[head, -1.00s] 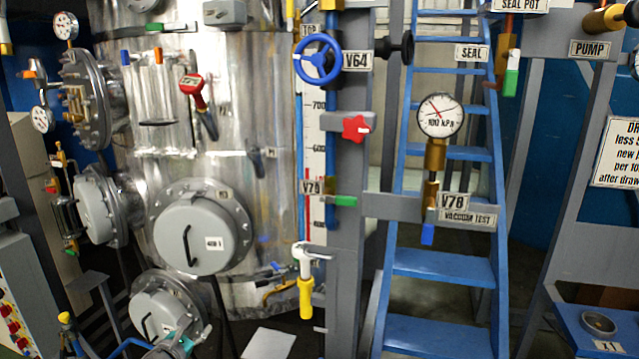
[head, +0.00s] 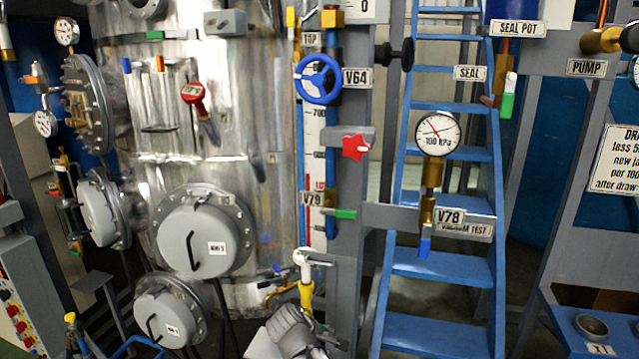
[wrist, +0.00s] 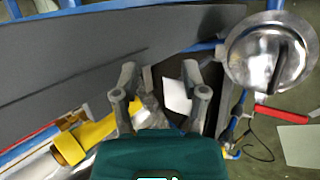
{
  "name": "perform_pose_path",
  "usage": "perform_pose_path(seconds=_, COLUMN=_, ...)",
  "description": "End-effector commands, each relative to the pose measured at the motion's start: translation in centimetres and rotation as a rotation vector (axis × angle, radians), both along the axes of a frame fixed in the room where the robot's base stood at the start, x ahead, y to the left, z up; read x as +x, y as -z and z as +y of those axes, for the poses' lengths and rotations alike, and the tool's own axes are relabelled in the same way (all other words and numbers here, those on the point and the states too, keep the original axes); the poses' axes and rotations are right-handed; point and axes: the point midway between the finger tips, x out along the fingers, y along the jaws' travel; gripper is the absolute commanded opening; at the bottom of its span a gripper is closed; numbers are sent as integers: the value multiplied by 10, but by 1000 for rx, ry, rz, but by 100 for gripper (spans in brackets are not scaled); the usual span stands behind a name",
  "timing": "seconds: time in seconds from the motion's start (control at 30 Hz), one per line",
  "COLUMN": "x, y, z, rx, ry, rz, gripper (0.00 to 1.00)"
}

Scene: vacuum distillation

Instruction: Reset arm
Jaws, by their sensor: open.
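My gripper (wrist: 161,88) shows in the wrist view with its two grey fingers spread apart and nothing between them. Its teal body fills the bottom middle of that view. Beyond the fingers are a white sheet and a dark floor area. In the head view, a grey and white rounded part at the bottom middle looks like part of my arm; the fingers cannot be made out there.
The wrist view shows a grey panel (wrist: 90,55), a yellow-sleeved pipe (wrist: 90,138) and a round steel piece (wrist: 270,55). The head view shows a steel vessel (head: 255,130), a blue wheel (head: 318,79), a gauge (head: 437,134) and blue stairs (head: 440,265).

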Motion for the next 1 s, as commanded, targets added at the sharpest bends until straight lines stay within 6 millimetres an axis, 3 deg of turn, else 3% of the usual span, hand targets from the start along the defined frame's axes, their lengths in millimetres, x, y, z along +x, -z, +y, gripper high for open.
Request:
perform_pose_path(seconds=0.1, x=-9, y=2, z=-31, rx=101, ry=142, rz=21, gripper=56)
perform_pose_path(seconds=0.5, x=-44, y=9, z=-105, rx=422, ry=615, rz=85, gripper=56)
perform_pose_path(seconds=0.8, x=-71, y=5, z=-143, rx=627, ry=946, rz=132, gripper=56)
perform_pose_path(seconds=1.0, x=-80, y=2, z=-153, rx=698, ry=1060, rz=152, gripper=56)
